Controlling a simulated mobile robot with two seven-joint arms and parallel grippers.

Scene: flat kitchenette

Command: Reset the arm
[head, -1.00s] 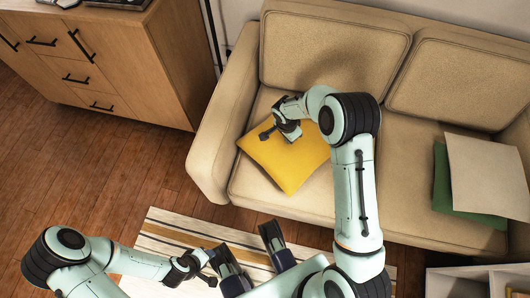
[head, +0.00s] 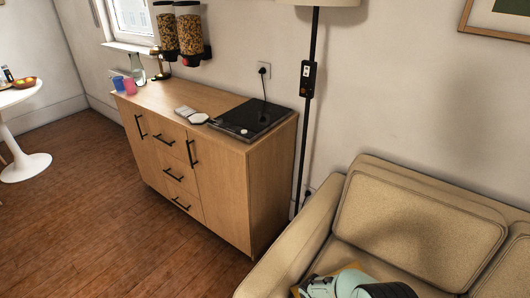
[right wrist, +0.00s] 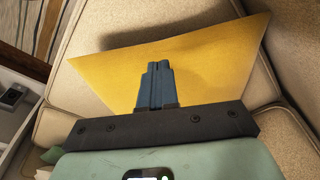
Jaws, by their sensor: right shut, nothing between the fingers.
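My right gripper (right wrist: 157,66) shows in the right wrist view with its two blue fingers together and nothing between them. It points at the yellow cushion (right wrist: 205,62) on the beige sofa (right wrist: 95,25); I cannot tell whether the fingertips touch the cushion. In the head view only part of my right arm shows at the bottom right, over the sofa (head: 420,215), with a sliver of yellow cushion beside it. My left gripper is in neither current view.
A wooden sideboard (head: 226,190) stands left of the sofa, with a black turntable-like device (head: 250,117) and cups on top. A floor lamp pole (head: 308,130) stands between them. A white round table (head: 18,95) is far left. The wooden floor (head: 95,220) is clear.

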